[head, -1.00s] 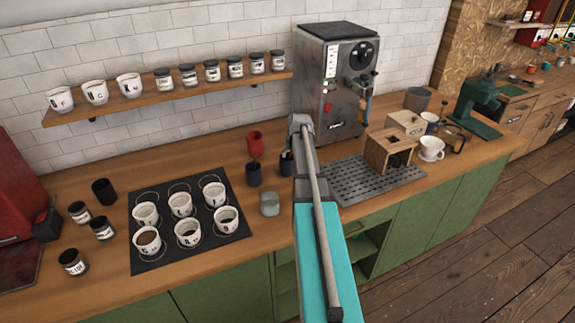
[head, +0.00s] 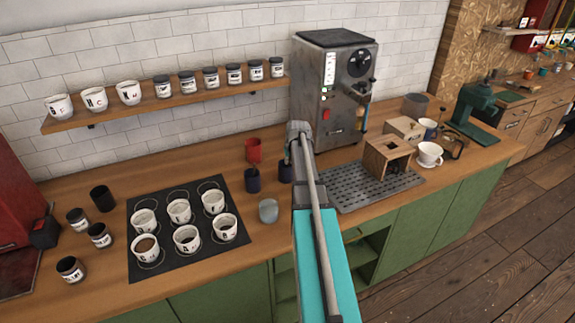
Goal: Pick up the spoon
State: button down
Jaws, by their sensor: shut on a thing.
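I cannot make out a spoon in the head view. My gripper is not visible; my arm runs up the middle of the picture, and its far end is over the counter near the dark cups. One dark cup (head: 252,181) stands left of my arm, and a second dark cup (head: 285,173) is right beside it, partly hidden by the arm. A red cup (head: 252,150) stands just behind them. A small grey-green glass (head: 268,210) stands in front. Whatever lies behind my arm is hidden.
A black mat (head: 133,215) with several white cups lies left on the counter (head: 225,262). Dark jars stand beside it. A shelf (head: 150,107) with cups and jars is above. The coffee machine (head: 312,90), drip tray (head: 345,192) and wooden box (head: 378,160) are to the right.

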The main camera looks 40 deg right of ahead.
jog(key=shift+r, duration=0.1)
notch_tip(320, 180, up, 10)
jog(key=p, duration=0.9)
jog(key=shift+p, duration=0.4)
dwell(0.3)
jog(key=w+a+r+n+p, duration=0.1)
jog(key=w+a+p, duration=0.1)
jog(key=a, duration=0.8)
jog(key=w+a+r+n+g+y+p, duration=0.1)
jog(key=w+a, duration=0.3)
jog(key=a, duration=0.6)
jog(key=shift+w+a+r+n+p, duration=0.25)
jog(key=shift+w+a+n+p, duration=0.15)
jog(key=shift+n, duration=0.2)
jog(key=shift+d, duration=0.1)
